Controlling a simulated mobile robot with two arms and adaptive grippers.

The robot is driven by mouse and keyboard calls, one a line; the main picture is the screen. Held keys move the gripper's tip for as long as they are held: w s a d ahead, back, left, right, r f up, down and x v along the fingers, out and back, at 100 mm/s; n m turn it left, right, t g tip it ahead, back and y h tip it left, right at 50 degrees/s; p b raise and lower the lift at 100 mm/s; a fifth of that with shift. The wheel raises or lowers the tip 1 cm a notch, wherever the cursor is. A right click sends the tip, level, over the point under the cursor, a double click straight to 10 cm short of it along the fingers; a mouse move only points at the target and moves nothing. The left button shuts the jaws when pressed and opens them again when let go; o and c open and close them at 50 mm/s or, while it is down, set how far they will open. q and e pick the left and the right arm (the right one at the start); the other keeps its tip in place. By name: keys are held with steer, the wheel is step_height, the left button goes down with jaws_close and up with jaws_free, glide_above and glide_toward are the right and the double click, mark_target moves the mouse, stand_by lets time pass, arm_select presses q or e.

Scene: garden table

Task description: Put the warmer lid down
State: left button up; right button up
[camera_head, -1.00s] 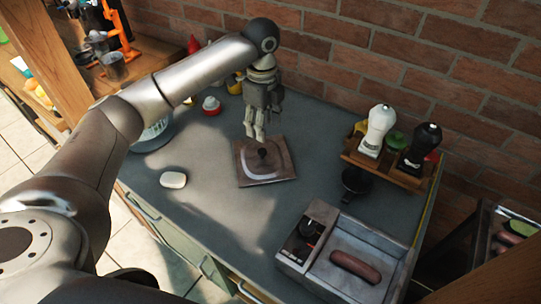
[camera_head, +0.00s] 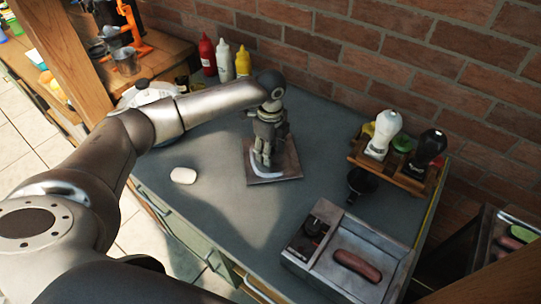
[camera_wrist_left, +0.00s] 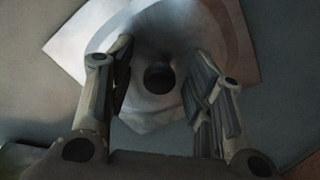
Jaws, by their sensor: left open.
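The warmer lid (camera_head: 288,160) is a brownish square plate with a pale curved band, and it lies on the grey counter. My left gripper (camera_head: 262,162) points down over the lid and hides its knob in the head view. In the left wrist view the lid (camera_wrist_left: 235,30) has a round dark knob (camera_wrist_left: 158,78) between the spread fingers of my left gripper (camera_wrist_left: 163,65). The fingers stand open, with a gap on each side of the knob. The open warmer (camera_head: 315,262) stands at the front right with a sausage (camera_head: 357,264) in it. My right gripper is not in view.
A white rounded object (camera_head: 183,175) lies left of the lid. Red, white and yellow bottles (camera_head: 225,60) stand at the back by the brick wall. A wooden rack (camera_head: 400,173) with shakers stands at the right. The counter between lid and warmer is clear.

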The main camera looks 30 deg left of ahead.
arm_select(q)
jaws_close()
steer(key=shift+r, duration=0.1)
stand_by(0.3)
steer(key=shift+r+b, duration=0.35)
steer(key=shift+r, duration=0.1)
step_height(320, 180, up, 2)
steer(key=shift+r+b, duration=0.1)
steer(key=shift+b, duration=0.35)
steer(key=s+d+r+b, duration=0.2)
steer(key=s+r, duration=0.7)
steer(key=s, duration=0.4)
steer(key=shift+s+r, duration=0.4)
